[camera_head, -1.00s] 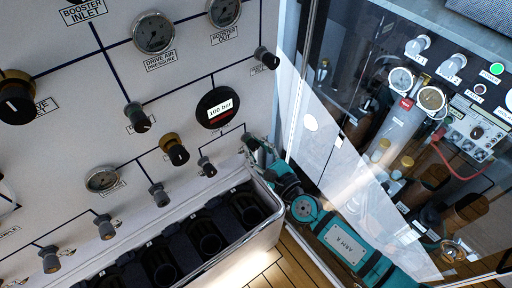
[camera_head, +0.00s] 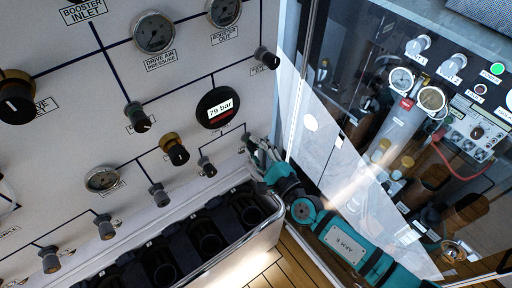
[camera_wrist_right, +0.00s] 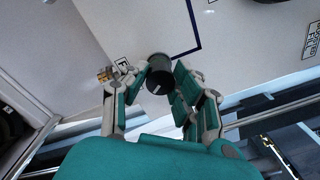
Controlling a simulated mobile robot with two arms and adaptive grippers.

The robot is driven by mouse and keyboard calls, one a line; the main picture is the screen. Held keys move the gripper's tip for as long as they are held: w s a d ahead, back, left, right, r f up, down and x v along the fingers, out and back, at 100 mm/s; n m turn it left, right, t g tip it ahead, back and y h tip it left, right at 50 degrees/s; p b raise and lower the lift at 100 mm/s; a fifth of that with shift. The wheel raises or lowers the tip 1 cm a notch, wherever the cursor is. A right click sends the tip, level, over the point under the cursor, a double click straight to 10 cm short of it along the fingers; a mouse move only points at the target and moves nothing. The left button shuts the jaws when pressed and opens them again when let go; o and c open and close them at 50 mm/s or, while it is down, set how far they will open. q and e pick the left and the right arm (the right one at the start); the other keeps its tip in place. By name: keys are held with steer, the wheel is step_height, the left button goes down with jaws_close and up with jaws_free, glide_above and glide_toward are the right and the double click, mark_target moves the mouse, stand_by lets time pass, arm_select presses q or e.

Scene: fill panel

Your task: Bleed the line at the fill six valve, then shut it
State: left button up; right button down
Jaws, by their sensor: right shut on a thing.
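My right gripper (camera_head: 258,152) is at the lower right of the white panel, above the right end of the cylinder rack. In the right wrist view its fingers (camera_wrist_right: 161,78) are closed around a dark grey valve knob (camera_wrist_right: 159,70), with a partly hidden label starting with "F" beside it. In the head view the fingers mostly hide this knob and its label. A round black digital gauge (camera_head: 217,108) above and to the left reads 79 bar. My left gripper is not in view.
Another grey knob (camera_head: 207,167) sits just left of my right gripper. A brass-collared knob (camera_head: 174,149) is farther left. The rack (camera_head: 272,213) of dark cylinders stands below the panel. A glass pane with a metal frame (camera_head: 300,85) stands close on the right.

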steer(key=shift+f, duration=0.2)
steer(key=c, duration=1)
jaws_free()
steer(key=shift+d+r, duration=0.1)
steer(key=shift+r, duration=0.05)
steer(key=v, duration=1.2)
